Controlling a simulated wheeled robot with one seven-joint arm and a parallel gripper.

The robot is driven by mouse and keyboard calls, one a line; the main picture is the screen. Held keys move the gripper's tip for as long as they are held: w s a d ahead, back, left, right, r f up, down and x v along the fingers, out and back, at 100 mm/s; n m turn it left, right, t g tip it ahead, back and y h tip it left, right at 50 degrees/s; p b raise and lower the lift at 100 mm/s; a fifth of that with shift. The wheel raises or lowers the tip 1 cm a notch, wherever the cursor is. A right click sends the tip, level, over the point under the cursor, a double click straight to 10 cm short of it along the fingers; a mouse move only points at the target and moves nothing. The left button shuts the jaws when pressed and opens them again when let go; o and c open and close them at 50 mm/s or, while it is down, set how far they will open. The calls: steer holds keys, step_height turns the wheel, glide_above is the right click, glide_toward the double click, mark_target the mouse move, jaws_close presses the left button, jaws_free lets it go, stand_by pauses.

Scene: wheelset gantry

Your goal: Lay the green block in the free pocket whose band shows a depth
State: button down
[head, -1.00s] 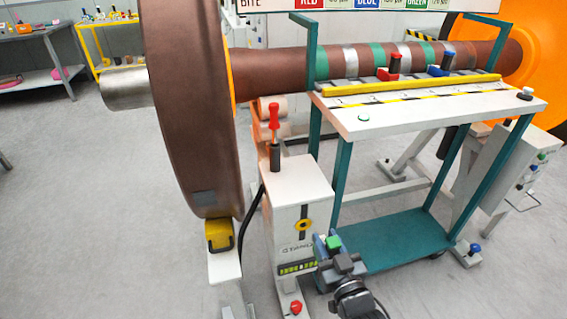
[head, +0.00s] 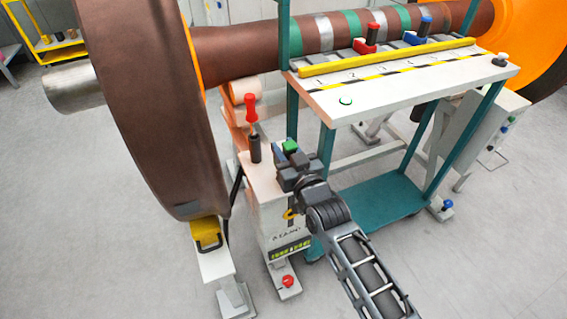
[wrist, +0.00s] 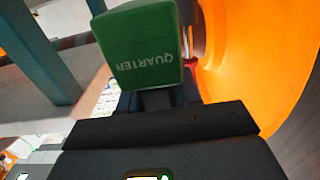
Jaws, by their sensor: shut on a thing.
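My gripper (head: 289,160) is shut on the green block (head: 290,146). It holds the block in the air, near the grey cabinet and left of the white table, in the head view. In the wrist view the green block (wrist: 145,45) fills the upper middle and bears the upside-down word QUARTER. A row of pockets (head: 341,55) runs behind the yellow bar along the table's back. A red block (head: 367,46) and a blue block (head: 415,39) with upright knobs sit in that row. Green and silver bands (head: 321,30) ring the brown axle behind. No depth marks are readable on them.
The white table (head: 410,88) has a yellow-black stripe, a green button (head: 345,101) and a dark knob (head: 500,60). A red-handled tool (head: 251,112) stands upright on the cabinet (head: 262,180). A large brown wheel (head: 150,110) is left; teal posts (head: 284,40) flank the table.

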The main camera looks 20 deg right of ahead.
steer(key=shift+f+b, duration=1.6)
steer(key=shift+f, duration=0.4)
steer(key=shift+f, duration=0.15)
steer(key=c, duration=0.8)
jaws_free()
steer(key=shift+r, duration=0.2)
steer(key=s+b, duration=0.1)
steer(key=s, duration=1.1)
steer(key=shift+f+b, duration=0.1)
steer(key=shift+b, duration=0.25)
